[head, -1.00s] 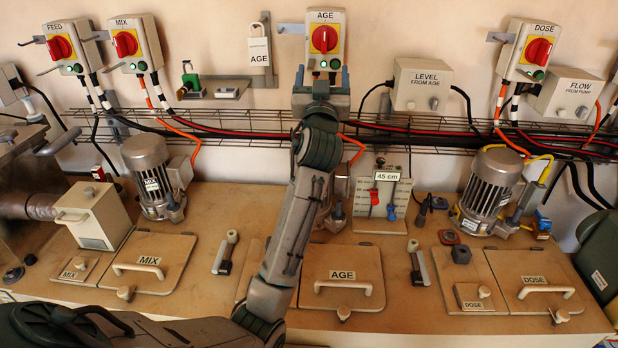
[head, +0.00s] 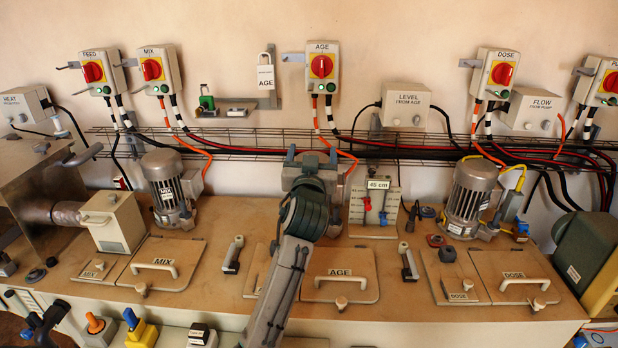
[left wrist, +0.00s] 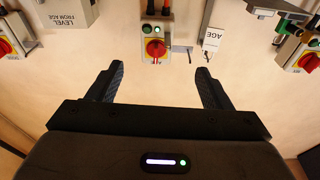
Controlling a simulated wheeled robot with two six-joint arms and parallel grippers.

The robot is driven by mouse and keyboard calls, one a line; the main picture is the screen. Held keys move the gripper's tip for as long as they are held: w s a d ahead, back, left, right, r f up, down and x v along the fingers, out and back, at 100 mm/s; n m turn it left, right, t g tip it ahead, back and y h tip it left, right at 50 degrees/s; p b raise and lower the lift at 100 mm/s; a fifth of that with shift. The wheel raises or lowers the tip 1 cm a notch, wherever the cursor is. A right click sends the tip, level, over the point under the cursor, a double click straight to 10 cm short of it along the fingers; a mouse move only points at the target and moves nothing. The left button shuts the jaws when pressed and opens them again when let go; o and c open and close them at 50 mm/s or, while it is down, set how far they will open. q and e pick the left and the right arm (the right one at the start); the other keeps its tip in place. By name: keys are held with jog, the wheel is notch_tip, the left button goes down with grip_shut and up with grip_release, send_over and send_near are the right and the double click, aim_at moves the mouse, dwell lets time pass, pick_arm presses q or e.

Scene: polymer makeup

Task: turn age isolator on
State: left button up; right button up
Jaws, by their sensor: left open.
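The AGE isolator (head: 321,66) is a pale wall box with a red rotary knob on a yellow plate, below an AGE label. A green light or button sits under the knob. It also shows upside down in the left wrist view (left wrist: 155,45), ahead of the fingers. My left gripper (head: 312,155) is in front of the wall, lower than the isolator in the head view. Its two fingers (left wrist: 159,74) are apart, with nothing between them and no contact with the knob. I do not see my right gripper.
A white AGE tag (head: 266,76) hangs left of the isolator, near a green padlock (head: 206,100) on a bracket. A cable tray (head: 250,148) runs below. FEED (head: 95,72), MIX (head: 153,70) and DOSE (head: 497,73) isolators flank it.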

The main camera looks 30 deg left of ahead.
pick_arm(q)
jog(key=f, duration=0.1)
jog(key=s+f, duration=0.1)
jog(key=f, duration=0.1)
jog(key=shift+s+d+f+g+h, duration=0.1)
jog(key=shift+s+d+g+h, duration=0.05)
jog(key=shift+s+g+h, duration=0.2)
pick_arm(e)
jog(key=shift+s+a, duration=0.1)
jog(key=shift+s, duration=0.2)
